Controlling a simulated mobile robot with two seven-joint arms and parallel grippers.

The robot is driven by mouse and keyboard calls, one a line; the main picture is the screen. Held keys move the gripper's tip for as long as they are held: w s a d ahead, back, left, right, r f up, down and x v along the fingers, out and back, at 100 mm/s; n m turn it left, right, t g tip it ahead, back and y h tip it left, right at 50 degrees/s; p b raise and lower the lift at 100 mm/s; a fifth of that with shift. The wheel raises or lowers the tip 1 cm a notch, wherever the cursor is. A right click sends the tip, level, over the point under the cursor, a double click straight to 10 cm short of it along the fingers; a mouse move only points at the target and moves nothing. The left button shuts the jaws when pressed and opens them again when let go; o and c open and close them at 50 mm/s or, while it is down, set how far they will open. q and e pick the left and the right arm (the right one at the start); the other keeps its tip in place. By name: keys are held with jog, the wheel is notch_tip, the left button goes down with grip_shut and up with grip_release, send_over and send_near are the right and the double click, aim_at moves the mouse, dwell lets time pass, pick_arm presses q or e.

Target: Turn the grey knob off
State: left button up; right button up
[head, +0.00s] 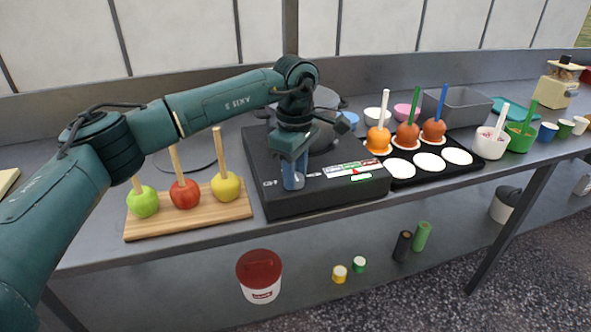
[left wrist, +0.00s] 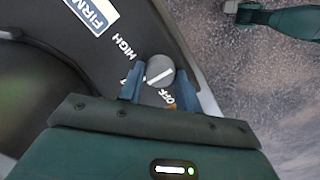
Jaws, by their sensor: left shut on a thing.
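The grey knob (left wrist: 160,70) is on the front of the black cooker (head: 331,199). It shows in the left wrist view as a round disc with a white bar. The bar lies slantwise, with one end towards a partly hidden label beside OFF. In the head view the left gripper (head: 293,180) hides the knob. My right gripper does not show clearly in either view.
A wooden board (head: 190,222) with three apples on sticks stands left of the cooker. A black tray (head: 437,171) with orange-coated apples and white discs stands right. A pan (head: 322,129) is on the cooker. Below the counter are a red-topped tub (head: 260,276) and small cans.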

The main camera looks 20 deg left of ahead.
pick_arm(q)
jog(key=n, duration=0.6)
jog(key=shift+n+p, duration=0.35)
jog(key=shift+n, duration=0.05)
jog(key=n, duration=0.3)
jog(key=shift+n, duration=2.2)
jog(key=o, duration=1)
jog(key=shift+c, duration=0.2)
notch_tip(320, 180, up, 13)
